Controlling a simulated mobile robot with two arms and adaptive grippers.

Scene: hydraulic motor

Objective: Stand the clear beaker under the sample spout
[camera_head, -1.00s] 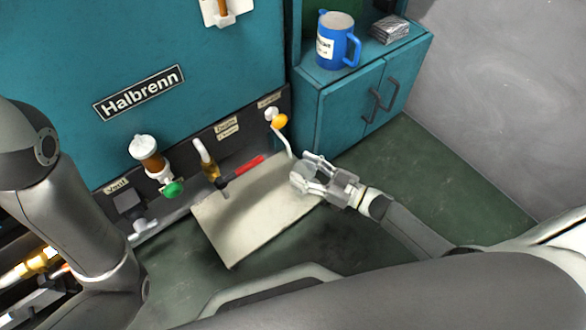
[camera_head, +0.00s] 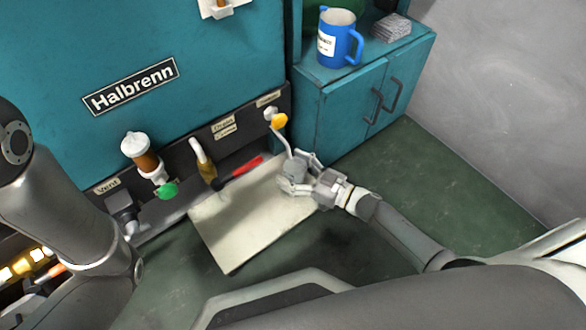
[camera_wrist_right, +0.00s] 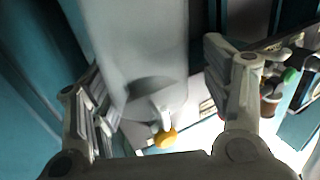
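The clear beaker (camera_head: 293,171) stands on the pale board (camera_head: 235,230), near its right corner. The thin bent sample spout (camera_head: 287,146) comes down from a yellow knob (camera_head: 279,121), and its lower end is at the beaker's mouth. My right gripper (camera_head: 302,174) has its fingers spread on both sides of the beaker. In the right wrist view the beaker (camera_wrist_right: 135,45) is between the fingers, with a gap at the right finger; contact at the left finger is unclear. My left gripper is out of view.
A green-knobbed brown sight glass (camera_head: 148,160), a brass drain fitting (camera_head: 206,171) and a red handle (camera_head: 246,166) are left of the spout. A blue jug (camera_head: 337,45) and grey stack (camera_head: 391,27) are on the teal cabinet (camera_head: 340,105). Floor at right is clear.

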